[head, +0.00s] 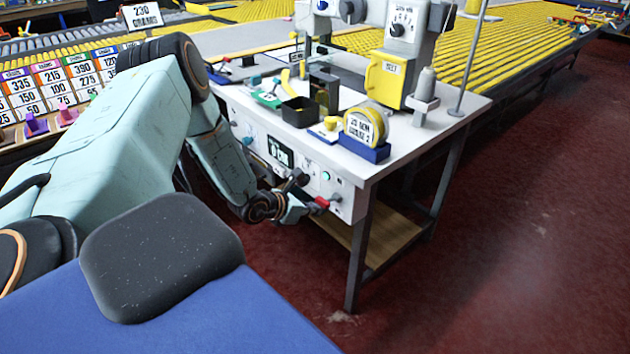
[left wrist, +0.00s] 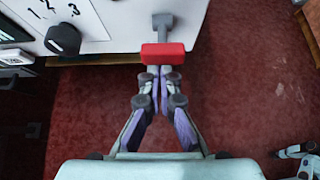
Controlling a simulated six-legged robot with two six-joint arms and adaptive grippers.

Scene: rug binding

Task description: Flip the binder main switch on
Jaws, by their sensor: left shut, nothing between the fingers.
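The main switch, a red block on a grey stem (left wrist: 163,54), stands out from the white front panel in the left wrist view. In the head view its red end (head: 322,202) shows low at the right part of the panel. My left gripper (left wrist: 160,72) is shut and empty. Its fingertips are right at the near edge of the red block in the left wrist view; I cannot tell if they touch. In the head view my left gripper (head: 306,210) is beside the red end, partly hidden by its own wrist.
The binder's white table (head: 405,150) carries the sewing head with a yellow cover (head: 386,80) and a tape roll on a blue base (head: 366,150). A black knob (left wrist: 62,40) with numbers sits left of the switch. Red floor lies open at right.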

